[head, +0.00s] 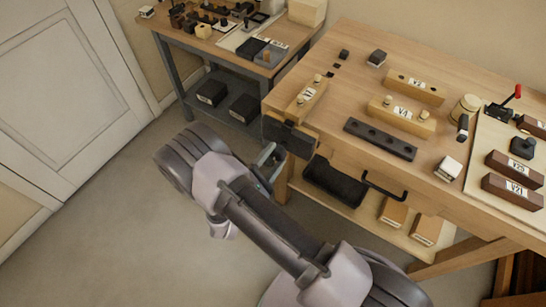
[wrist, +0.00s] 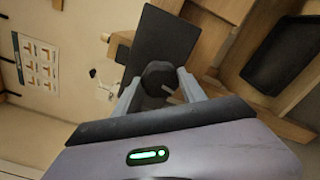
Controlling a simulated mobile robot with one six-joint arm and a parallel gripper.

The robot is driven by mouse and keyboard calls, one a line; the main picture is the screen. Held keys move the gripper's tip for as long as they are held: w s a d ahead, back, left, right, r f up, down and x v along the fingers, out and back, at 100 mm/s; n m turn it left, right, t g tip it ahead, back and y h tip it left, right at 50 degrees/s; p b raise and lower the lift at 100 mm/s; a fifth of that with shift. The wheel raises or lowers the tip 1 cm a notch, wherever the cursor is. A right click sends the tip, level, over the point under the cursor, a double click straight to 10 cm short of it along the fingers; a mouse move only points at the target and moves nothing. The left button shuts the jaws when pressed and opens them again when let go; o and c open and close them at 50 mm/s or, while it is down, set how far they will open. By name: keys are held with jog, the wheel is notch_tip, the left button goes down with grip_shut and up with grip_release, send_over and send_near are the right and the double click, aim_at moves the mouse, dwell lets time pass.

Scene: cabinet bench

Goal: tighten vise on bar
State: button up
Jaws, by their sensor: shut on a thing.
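The vise (head: 290,138) is a dark block on the near left corner of the wooden bench. In the wrist view its dark flat jaw plate (wrist: 162,42) stands just ahead of my gripper. A dark round hub (wrist: 158,76) sticks out from the plate. My gripper (wrist: 160,88) is shut on this hub, with a finger on each side. In the head view my gripper (head: 268,157) is at the vise front, partly hidden by my arm.
The bench top (head: 350,85) holds wooden blocks with labels (head: 403,113) and a dark strip with holes (head: 380,139). A black tray (head: 335,182) lies on the shelf below. A second table (head: 230,40) stands behind left. The floor at left is clear.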

jog(key=shift+m+b, duration=0.3)
jog(key=shift+m, duration=1.7)
jog(key=o, duration=1.2)
jog(key=v, duration=0.7)
jog(key=shift+b, duration=0.35)
